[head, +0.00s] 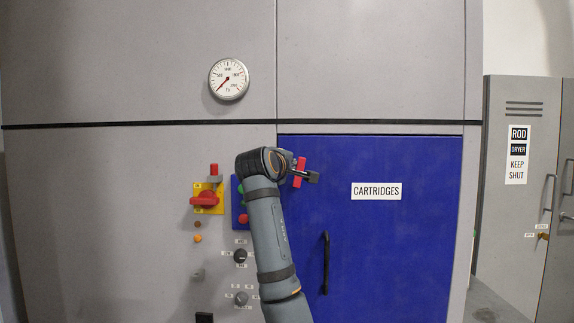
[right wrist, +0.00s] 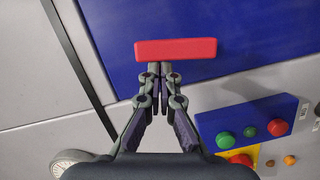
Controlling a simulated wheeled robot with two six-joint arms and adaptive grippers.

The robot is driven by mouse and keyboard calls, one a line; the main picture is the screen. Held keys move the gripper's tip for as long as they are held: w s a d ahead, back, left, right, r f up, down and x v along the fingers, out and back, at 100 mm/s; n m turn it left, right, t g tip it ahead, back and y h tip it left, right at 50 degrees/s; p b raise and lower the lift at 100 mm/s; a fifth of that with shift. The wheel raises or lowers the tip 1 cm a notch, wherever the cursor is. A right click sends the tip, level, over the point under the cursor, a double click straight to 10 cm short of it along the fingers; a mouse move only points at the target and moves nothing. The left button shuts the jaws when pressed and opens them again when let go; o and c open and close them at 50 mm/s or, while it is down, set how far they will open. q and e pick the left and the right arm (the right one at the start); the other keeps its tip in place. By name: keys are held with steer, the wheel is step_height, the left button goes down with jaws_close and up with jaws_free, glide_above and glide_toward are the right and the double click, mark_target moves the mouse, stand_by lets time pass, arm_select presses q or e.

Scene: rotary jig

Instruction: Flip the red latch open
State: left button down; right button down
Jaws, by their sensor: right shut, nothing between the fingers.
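The red latch (head: 299,172) is a short bar, upright in the head view, near the top left edge of the blue door (head: 400,250). In the right wrist view the latch (right wrist: 176,49) lies across the picture, just past the fingertips. My right gripper (head: 312,177) is at the latch, with its dark tip to the right of the bar. In the right wrist view the right gripper (right wrist: 159,70) has its fingers together and nothing between them. I cannot tell whether the fingertips touch the latch. My left gripper is not in view.
The door has a black handle (head: 326,262) and a CARTRIDGES label (head: 376,191). A red rotary switch (head: 205,201) on a yellow plate sits left of my arm. A blue button box (right wrist: 250,122) is beside the gripper. A round gauge (head: 228,79) is above.

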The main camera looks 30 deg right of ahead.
mark_target(303, 165)
steer(key=d+m, duration=0.1)
steer(key=m, duration=0.1)
steer(key=s+d+m+y, duration=0.1)
steer(key=s+m, duration=0.1)
steer(key=m, duration=0.1)
steer(key=shift+d+m+y, duration=0.3)
steer(key=shift+d, duration=0.1)
steer(key=d+m+b, duration=0.1)
steer(key=m, duration=0.1)
steer(key=s+f+m+y+b, duration=0.1)
steer(key=m, duration=0.1)
steer(key=s+d+f+m+t+y+b, duration=0.1)
steer(key=m, duration=0.1)
steer(key=shift+d+f, duration=0.2)
steer(key=shift+d, duration=0.1)
steer(key=shift+f+b, duration=0.1)
steer(key=shift+b, duration=0.25)
